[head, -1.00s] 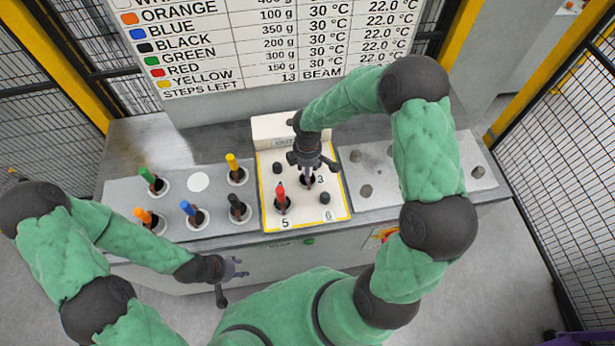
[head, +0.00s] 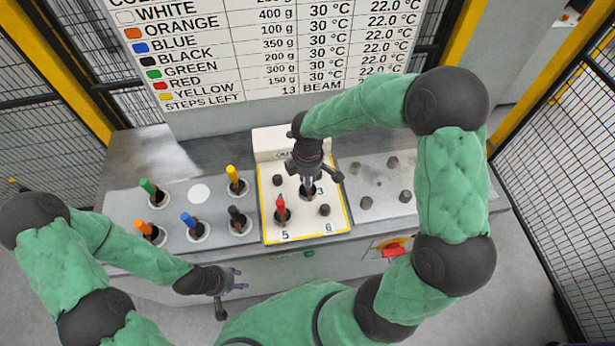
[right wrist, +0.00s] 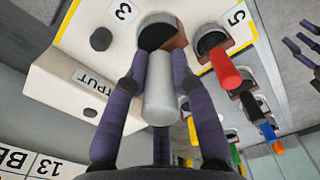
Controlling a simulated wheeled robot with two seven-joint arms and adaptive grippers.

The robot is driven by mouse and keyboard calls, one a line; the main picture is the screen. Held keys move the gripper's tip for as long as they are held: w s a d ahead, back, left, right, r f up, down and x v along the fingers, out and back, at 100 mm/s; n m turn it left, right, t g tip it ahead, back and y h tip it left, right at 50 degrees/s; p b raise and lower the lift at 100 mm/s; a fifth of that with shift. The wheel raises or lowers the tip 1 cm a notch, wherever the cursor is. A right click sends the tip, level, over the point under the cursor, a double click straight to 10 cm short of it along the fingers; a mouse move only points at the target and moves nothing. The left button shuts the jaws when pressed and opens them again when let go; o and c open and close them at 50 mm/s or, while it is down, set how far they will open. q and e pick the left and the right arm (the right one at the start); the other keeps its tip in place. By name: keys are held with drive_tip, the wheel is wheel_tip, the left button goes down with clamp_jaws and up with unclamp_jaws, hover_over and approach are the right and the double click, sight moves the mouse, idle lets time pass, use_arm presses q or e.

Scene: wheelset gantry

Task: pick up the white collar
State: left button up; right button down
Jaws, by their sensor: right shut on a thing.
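The white collar shows in the right wrist view as a pale cylindrical grip (right wrist: 159,90) between two purple fingers. My right gripper (head: 308,187) is shut on it, over the white output panel (head: 291,229) beside the mark 3. A dark round opening with a brown side lies just past the cylinder's far end in the right wrist view. I cannot tell whether the collar is seated or raised. The gripper hides most of it in the head view. My left gripper (head: 238,287) is open and empty in front of the bench's front face.
A red-handled piece (head: 281,210) stands close by, near mark 5. Dark pegs (head: 324,210) stand on the panel. Green (head: 148,187), orange, blue, black and yellow (head: 231,173) handles stand on the left plate beside a white disc (head: 199,194). The right plate carries several grey studs.

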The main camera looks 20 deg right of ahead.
drive_tip(key=s+a+r+p, duration=0.4)
drive_tip(key=s+r, duration=0.5)
drive_tip(key=r, duration=0.2)
drive_tip(key=shift+s+p, duration=0.3)
drive_tip(key=shift+s, duration=0.05)
idle(0.5)
drive_tip(key=shift+f, duration=0.1)
idle(0.9)
